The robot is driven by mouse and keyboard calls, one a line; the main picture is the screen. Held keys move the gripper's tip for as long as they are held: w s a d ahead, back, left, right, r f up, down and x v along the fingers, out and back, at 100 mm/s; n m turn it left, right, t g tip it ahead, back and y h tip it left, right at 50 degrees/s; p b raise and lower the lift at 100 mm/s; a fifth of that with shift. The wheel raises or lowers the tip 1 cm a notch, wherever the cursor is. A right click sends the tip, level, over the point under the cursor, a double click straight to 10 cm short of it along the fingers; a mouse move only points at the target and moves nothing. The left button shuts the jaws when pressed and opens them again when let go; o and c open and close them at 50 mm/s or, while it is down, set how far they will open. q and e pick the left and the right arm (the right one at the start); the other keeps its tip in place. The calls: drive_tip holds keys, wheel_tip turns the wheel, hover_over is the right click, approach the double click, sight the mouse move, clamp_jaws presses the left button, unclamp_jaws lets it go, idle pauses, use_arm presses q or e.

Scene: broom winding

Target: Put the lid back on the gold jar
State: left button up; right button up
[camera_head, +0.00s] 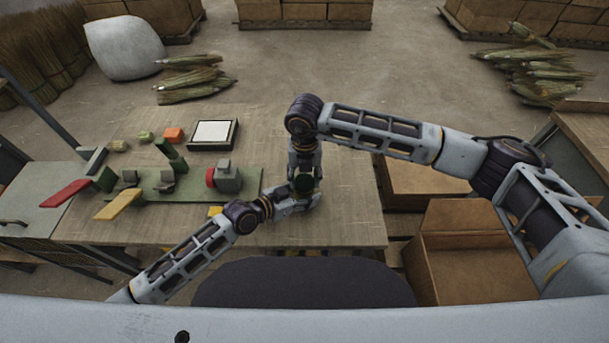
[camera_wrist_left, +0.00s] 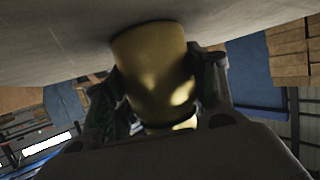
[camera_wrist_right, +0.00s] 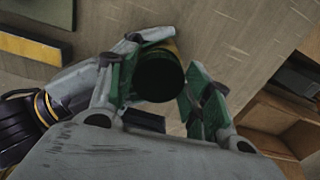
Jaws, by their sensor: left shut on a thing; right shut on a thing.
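The gold jar (camera_wrist_left: 153,70) stands between the fingers of my left gripper (camera_wrist_left: 160,95), which is shut on its sides, with the tabletop close to its base. In the right wrist view, my right gripper (camera_wrist_right: 155,88) is shut on the dark round lid (camera_wrist_right: 160,77), with green fingers on both sides. A gold edge of the jar (camera_wrist_right: 167,45) shows just past the lid, so the lid is over or very near the jar's top. Whether it is seated is hidden. In the head view both grippers meet near the table's middle and hide most of the jar.
The wooden table (camera_head: 345,215) is clear around the grippers. A green board (camera_head: 245,190) with a grey-and-red clamp (camera_head: 225,178) lies to the left. An open cardboard box (camera_head: 470,265) stands right of the table.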

drive_tip(key=shift+f, duration=0.45)
drive_tip(key=m, duration=0.5)
drive_tip(key=shift+d+m, duration=0.1)
drive_tip(key=shift+m, duration=0.3)
drive_tip(key=m, duration=0.5)
drive_tip(key=shift+s+d+m, duration=0.1)
drive_tip(key=shift+m, duration=0.3)
drive_tip(key=m, duration=0.6)
drive_tip(key=shift+s, duration=0.2)
drive_tip(key=shift+o, duration=0.2)
drive_tip(key=m, duration=0.3)
drive_tip(key=shift+s+a, duration=0.1)
drive_tip(key=shift+a, duration=0.15)
drive_tip(key=shift+r+m, duration=0.1)
drive_tip(key=shift+m, duration=0.6)
drive_tip(key=shift+d+m, duration=0.2)
drive_tip(key=shift+m, duration=0.1)
drive_tip(key=shift+c, duration=0.2)
drive_tip(key=o, duration=0.8)
drive_tip(key=shift+d, duration=0.1)
